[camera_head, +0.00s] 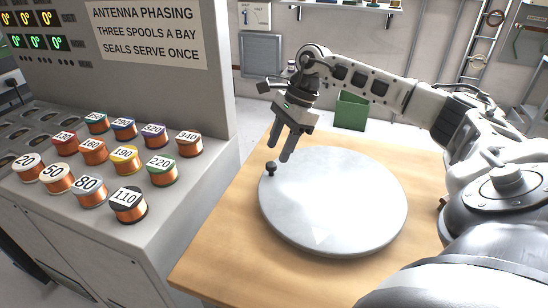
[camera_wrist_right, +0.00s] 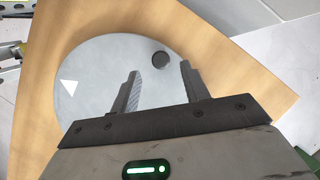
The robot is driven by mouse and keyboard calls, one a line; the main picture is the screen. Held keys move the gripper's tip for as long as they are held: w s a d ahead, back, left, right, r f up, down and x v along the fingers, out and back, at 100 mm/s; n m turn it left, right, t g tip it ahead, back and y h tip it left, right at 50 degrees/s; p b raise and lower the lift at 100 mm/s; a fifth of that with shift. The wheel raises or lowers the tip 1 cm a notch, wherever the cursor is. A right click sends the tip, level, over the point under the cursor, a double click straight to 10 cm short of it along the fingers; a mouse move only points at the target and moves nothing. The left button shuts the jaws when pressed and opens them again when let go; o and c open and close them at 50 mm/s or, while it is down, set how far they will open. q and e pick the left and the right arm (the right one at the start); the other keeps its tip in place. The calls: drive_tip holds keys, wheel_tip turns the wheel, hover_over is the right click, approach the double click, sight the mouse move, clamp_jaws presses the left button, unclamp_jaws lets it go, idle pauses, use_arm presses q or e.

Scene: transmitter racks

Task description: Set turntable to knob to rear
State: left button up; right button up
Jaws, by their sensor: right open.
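The turntable (camera_head: 340,205) is a round pale-grey disc on a wooden table. Its small black knob (camera_head: 271,168) stands at the disc's left edge in the head view, and a pale triangle mark (camera_head: 318,234) lies near the front edge. My right gripper (camera_head: 279,150) hangs above the knob, open and empty, fingers pointing down. In the right wrist view the turntable (camera_wrist_right: 95,65) shows with the knob (camera_wrist_right: 160,59) beyond and between the open fingers (camera_wrist_right: 158,78), apart from them. The white triangle (camera_wrist_right: 69,88) shows at left. My left gripper is not in view.
A grey console (camera_head: 195,190) with several numbered copper spools (camera_head: 128,205) stands left of the table (camera_head: 225,250). A sign and lit displays are on its upright panel. A green bin (camera_head: 351,111) is on the floor behind. The table top around the disc is clear.

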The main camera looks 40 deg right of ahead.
sight(272, 164)
drive_tip(key=shift+x, duration=2.15)
drive_tip(key=shift+r, duration=0.1)
clamp_jaws()
drive_tip(key=shift+w+d, duration=0.1)
